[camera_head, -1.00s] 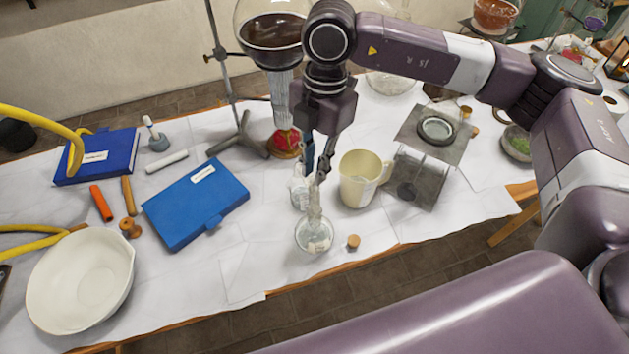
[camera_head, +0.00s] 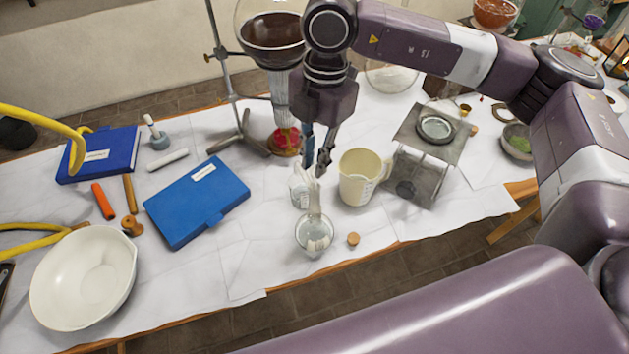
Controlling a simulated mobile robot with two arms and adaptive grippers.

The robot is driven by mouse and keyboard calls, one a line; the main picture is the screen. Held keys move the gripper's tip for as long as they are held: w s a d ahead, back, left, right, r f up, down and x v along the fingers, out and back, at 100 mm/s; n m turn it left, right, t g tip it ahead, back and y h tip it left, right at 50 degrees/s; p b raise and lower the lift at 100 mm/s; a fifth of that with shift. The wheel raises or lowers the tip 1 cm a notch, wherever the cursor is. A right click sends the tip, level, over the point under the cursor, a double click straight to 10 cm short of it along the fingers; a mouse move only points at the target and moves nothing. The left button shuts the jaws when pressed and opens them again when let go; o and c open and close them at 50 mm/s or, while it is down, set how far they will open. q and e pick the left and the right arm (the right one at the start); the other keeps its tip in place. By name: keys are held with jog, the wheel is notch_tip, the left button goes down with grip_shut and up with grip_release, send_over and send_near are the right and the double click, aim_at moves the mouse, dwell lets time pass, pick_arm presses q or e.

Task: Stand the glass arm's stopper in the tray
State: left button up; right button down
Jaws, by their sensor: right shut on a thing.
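My right gripper (camera_head: 315,168) points down at the middle of the table, its fingers at the top of the neck of a small clear glass flask (camera_head: 313,237). It is shut on this neck, though the clear glass makes the contact hard to see. The flask is close to the table's front edge; I cannot tell whether its base touches the table. A small cork stopper (camera_head: 353,239) stands on the cloth just right of the flask. I cannot pick out the glass arm or a tray with certainty. My left gripper is not in view.
A cream jug (camera_head: 359,180) stands close right of the gripper, with a metal stand (camera_head: 425,165) beyond. A small glass beaker (camera_head: 298,188) is behind the flask. A large flask of dark liquid (camera_head: 272,45) rises behind. A blue case (camera_head: 190,212) and white bowl (camera_head: 75,285) are left.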

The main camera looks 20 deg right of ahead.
aim_at(313, 167)
jog(key=shift+r, duration=0.15)
jog(key=shift+r+p, duration=0.95)
jog(key=shift+r, duration=0.95)
